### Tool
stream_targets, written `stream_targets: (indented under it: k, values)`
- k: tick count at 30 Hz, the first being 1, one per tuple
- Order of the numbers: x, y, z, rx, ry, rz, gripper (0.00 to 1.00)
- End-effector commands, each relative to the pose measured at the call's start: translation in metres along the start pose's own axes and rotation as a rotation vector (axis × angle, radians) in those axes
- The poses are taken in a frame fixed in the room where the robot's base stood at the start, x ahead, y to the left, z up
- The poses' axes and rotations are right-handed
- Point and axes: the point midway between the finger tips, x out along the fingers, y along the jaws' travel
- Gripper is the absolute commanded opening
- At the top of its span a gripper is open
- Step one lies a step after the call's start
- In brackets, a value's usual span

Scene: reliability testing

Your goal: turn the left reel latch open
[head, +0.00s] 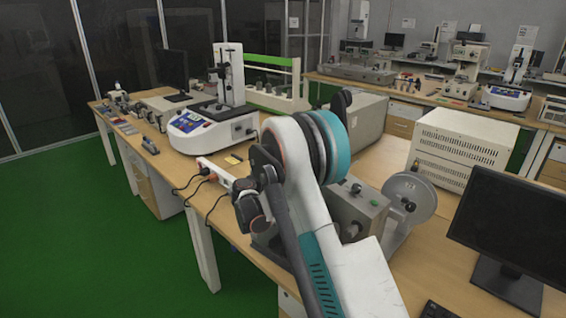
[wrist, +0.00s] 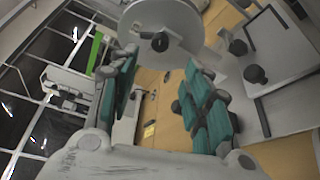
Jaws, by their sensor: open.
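The winding machine shows in the head view as a grey box (head: 357,205) with knobs and a round grey reel (head: 410,193) at its right. My arm hides its left side there, and I cannot make out my gripper's fingertips. In the wrist view my gripper (wrist: 160,98) is open and empty, its teal-padded fingers wide apart. A pale round reel (wrist: 190,25), seemingly the left one, lies beyond the fingers at the top, with a dark latch knob (wrist: 160,42) at its centre. The knob looks apart from both fingers. The machine's box (wrist: 285,55) with black knobs is at the right.
A monitor (head: 520,225) stands at the right of the wooden bench. A white test instrument (head: 210,125) and a power strip (head: 213,171) with cables lie left of my arm. A vented white case (head: 460,145) stands behind the machine. Green floor (head: 90,240) is clear at left.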

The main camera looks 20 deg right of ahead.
Motion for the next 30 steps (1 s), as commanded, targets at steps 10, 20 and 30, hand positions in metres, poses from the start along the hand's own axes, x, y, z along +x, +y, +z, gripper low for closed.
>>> stream_targets:
  k: [10,20,30]
  values:
    - [-0.019,0.0,0.0,0.0,-0.001,0.0,0.45]
    - [-0.016,0.006,-0.002,-0.058,-0.013,-0.019,0.45]
    - [-0.006,0.045,-0.018,-0.66,-0.066,-0.258,0.45]
